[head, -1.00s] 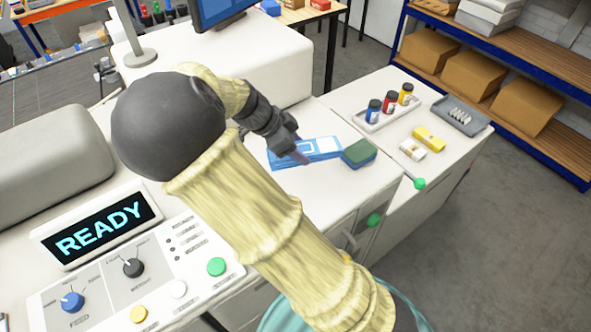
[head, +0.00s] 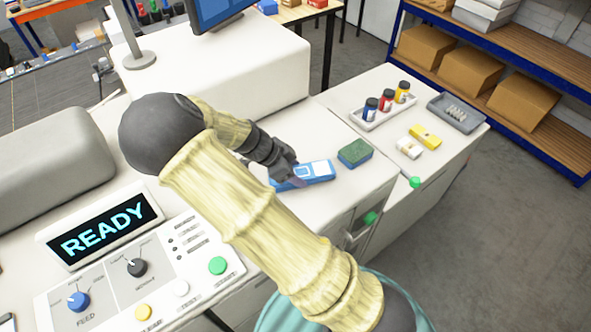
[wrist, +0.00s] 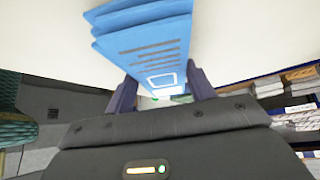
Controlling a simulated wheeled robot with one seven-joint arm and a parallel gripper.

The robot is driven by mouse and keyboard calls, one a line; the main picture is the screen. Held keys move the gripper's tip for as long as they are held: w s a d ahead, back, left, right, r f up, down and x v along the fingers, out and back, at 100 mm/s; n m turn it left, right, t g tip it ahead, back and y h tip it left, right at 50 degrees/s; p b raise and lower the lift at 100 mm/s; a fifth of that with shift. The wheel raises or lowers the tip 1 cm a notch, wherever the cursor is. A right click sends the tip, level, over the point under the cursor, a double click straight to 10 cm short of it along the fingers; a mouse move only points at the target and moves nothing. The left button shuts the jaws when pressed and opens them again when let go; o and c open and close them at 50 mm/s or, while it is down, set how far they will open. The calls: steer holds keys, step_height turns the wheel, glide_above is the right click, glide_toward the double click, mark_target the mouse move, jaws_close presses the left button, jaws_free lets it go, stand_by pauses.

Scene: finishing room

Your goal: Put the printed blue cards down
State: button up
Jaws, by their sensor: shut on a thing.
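The printed blue cards (head: 316,170) are a small stack with a white panel, in the middle of the head view. They also fill the upper middle of the wrist view (wrist: 150,40), fanned slightly at the far end. My gripper (head: 287,176) is shut on the cards near their left end in the head view. In the wrist view its two dark fingers (wrist: 160,92) stand at either side of the stack. The cards are over the white machine top; I cannot tell whether they touch it.
A green and blue sponge-like block (head: 355,152) lies just beyond the cards. A tray of small bottles (head: 381,112), a yellow block (head: 424,136) and a grey tray (head: 458,111) stand to the right. The control panel with its READY display (head: 103,229) is at the left.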

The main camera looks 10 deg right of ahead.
steer(key=shift+f, duration=0.25)
steer(key=o, duration=1.1)
steer(key=shift+f, duration=0.1)
steer(key=b+v, duration=0.3)
steer(key=v, duration=0.9)
